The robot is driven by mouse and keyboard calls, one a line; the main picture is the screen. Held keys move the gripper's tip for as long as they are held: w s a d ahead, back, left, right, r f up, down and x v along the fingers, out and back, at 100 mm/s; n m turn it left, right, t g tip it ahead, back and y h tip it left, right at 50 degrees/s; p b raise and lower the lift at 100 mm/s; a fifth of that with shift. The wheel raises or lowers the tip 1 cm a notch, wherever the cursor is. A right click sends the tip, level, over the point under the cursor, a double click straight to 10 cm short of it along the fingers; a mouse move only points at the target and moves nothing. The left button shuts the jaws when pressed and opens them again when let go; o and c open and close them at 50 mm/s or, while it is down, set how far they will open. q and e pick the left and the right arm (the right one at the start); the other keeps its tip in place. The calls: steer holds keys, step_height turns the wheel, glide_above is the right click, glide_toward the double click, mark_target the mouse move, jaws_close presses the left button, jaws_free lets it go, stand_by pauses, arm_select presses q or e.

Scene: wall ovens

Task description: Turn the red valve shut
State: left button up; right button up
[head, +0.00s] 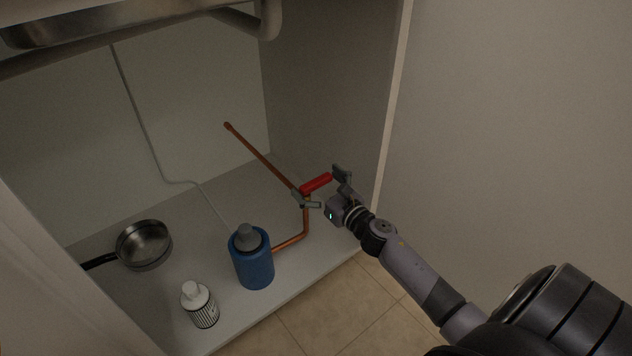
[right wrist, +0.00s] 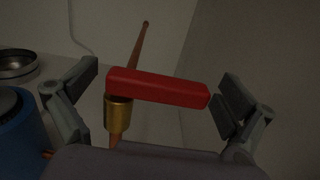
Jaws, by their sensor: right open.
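The red valve handle (head: 316,183) sits on the copper pipe (head: 260,156) inside the cabinet, near its right wall. In the right wrist view the red handle (right wrist: 158,88) lies crosswise above a brass fitting (right wrist: 118,114). My right gripper (head: 323,188) is open, with one finger at each end of the handle. In the right wrist view its fingers (right wrist: 158,92) stand left and right of the handle; the right finger is close to the handle's free end, and I cannot tell whether they touch. My left gripper is not in view.
A blue bottle (head: 252,262) stands left of the pipe's lower bend. The cabinet's right wall (head: 335,90) is close to my right gripper. A sink basin (head: 110,24) hangs above.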

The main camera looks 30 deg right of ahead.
steer(key=s, duration=1.2)
steer(key=shift+d, duration=0.35)
